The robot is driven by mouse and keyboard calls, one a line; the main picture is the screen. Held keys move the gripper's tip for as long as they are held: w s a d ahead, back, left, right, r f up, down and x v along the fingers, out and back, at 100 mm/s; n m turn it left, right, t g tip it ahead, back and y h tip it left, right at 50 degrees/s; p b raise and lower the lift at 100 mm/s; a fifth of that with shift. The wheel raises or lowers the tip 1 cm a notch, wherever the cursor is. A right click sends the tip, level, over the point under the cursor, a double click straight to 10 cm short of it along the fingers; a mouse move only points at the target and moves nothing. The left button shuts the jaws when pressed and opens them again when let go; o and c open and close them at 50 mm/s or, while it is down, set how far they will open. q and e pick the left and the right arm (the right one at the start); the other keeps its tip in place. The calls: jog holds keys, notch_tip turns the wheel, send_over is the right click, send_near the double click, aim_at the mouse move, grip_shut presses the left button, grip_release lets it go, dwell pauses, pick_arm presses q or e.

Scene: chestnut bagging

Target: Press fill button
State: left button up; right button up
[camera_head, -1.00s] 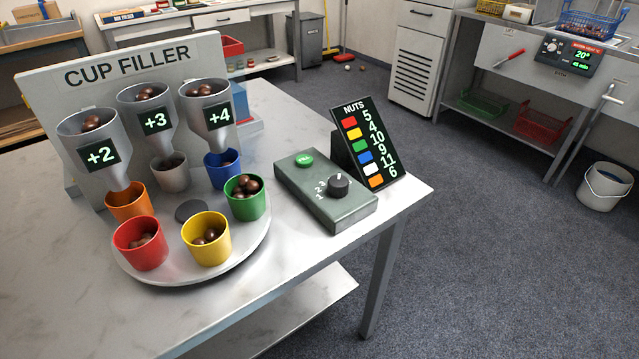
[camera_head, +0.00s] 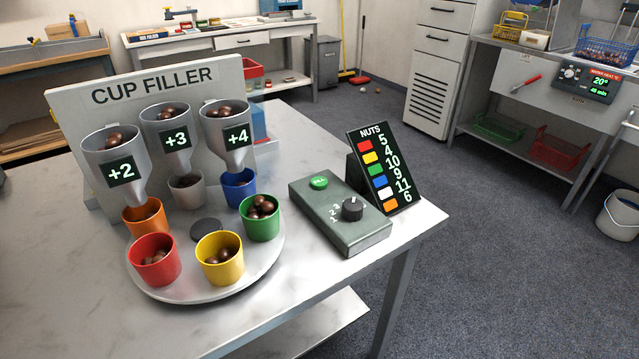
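The green fill button (camera_head: 318,183) sits on the far left part of the dark green control box (camera_head: 340,222), near the table's right corner. A black selector knob (camera_head: 352,208) with marks 1, 2 and 3 is on the same box. The cup filler (camera_head: 150,85) has three funnels marked +2 (camera_head: 116,160), +3 (camera_head: 168,130) and +4 (camera_head: 226,125) over a round turntable (camera_head: 190,290). Orange (camera_head: 146,218), white (camera_head: 187,190) and blue (camera_head: 239,188) cups stand under the funnels. Red (camera_head: 154,262), yellow (camera_head: 220,260) and green (camera_head: 260,220) cups stand in front with nuts. Neither gripper shows.
A black NUTS board (camera_head: 382,168) stands behind the control box, listing red 5, yellow 4, green 10, blue 9, white 11, orange 6. The table (camera_head: 60,300) is bare at the front left. A sink bench (camera_head: 530,90), drawer cabinet (camera_head: 437,70) and white bucket (camera_head: 619,215) are beyond.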

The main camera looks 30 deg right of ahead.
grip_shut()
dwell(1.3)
